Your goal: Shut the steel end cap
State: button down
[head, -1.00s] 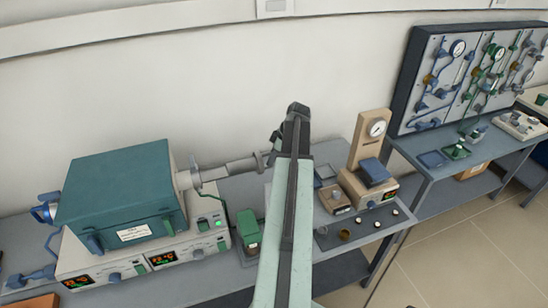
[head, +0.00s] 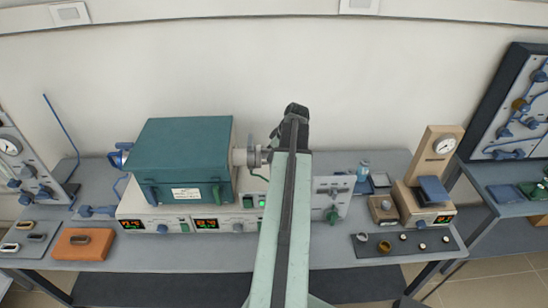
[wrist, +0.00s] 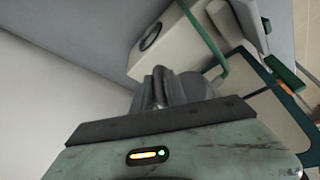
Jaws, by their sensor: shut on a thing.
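The teal furnace (head: 185,155) stands on a light control base, with a pale tube end on its right side. The grey steel end cap (head: 254,157) shows at that tube end, partly hidden by my arm. My gripper (head: 275,142) is at the cap, just right of the furnace, its fingers mostly hidden behind my arm in the head view. In the wrist view my gripper (wrist: 160,88) is shut on a grey rounded metal part, which looks like the end cap (wrist: 190,88). I cannot tell exactly how the cap sits against the tube.
The control base (head: 165,222) has lit displays. A grey panel with a green valve (head: 333,214) stands right of my arm. A beige gauge stand (head: 437,150) and a dark mat (head: 372,246) are further right. An orange-brown block (head: 84,244) lies at the left.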

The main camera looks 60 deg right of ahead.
jog(key=shift+w+a, duration=0.15)
jog(key=shift+w, duration=0.05)
jog(key=c, duration=1.4)
grip_release()
jog(key=shift+w, duration=0.1)
jog(key=shift+s, duration=0.2)
jog(key=shift+s+r+p, duration=0.1)
jog(key=shift+r+p, duration=0.35)
jog(key=p+v, duration=0.6)
jog(key=v, duration=0.1)
jog(key=shift+s+f, duration=0.1)
jog(key=shift+f, duration=0.05)
